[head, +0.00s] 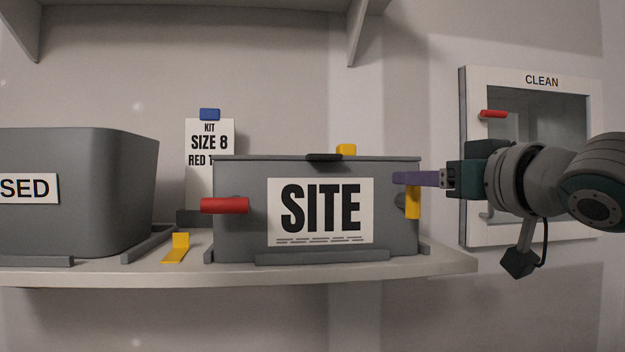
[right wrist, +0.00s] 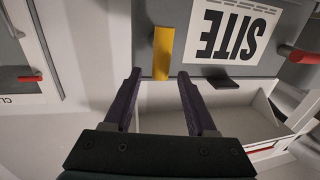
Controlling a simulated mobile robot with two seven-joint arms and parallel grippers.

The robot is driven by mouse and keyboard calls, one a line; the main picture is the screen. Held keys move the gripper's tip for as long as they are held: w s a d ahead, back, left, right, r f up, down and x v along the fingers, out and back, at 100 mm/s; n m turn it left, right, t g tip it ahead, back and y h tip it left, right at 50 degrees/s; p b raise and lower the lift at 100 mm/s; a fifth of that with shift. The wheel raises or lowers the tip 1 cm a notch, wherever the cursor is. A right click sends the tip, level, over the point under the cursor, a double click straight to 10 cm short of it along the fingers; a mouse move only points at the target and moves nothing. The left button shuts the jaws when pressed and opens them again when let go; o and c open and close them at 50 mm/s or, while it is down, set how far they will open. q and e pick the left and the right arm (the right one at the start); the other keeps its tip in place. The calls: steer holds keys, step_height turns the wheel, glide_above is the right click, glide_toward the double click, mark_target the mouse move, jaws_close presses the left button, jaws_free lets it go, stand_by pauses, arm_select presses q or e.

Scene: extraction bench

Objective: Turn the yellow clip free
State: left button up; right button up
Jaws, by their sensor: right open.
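A yellow clip (head: 413,202) stands upright at the right end of the front of the grey SITE box (head: 245,240). It also shows in the right wrist view (right wrist: 163,52), with its near end between my fingertips. My right gripper (head: 400,178) comes in from the right at the box's upper right corner. Its purple fingers are open, one on either side of the clip, in the right wrist view (right wrist: 160,75). I cannot tell whether they touch it. A second yellow piece (head: 346,150) sits on the box's top edge. A third (head: 176,248) lies on the shelf. My left gripper is not in view.
A red handle (head: 225,205) juts from the box's front left. A dark tab (head: 324,157) is on its top edge. A grey USED-type bin (head: 100,220) stands left, partly cut off. A kit card (head: 210,160) stands behind. A CLEAN cabinet (head: 465,150) hangs on the right wall.

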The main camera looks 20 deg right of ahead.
steer(key=shift+w, duration=1.25)
jaws_close()
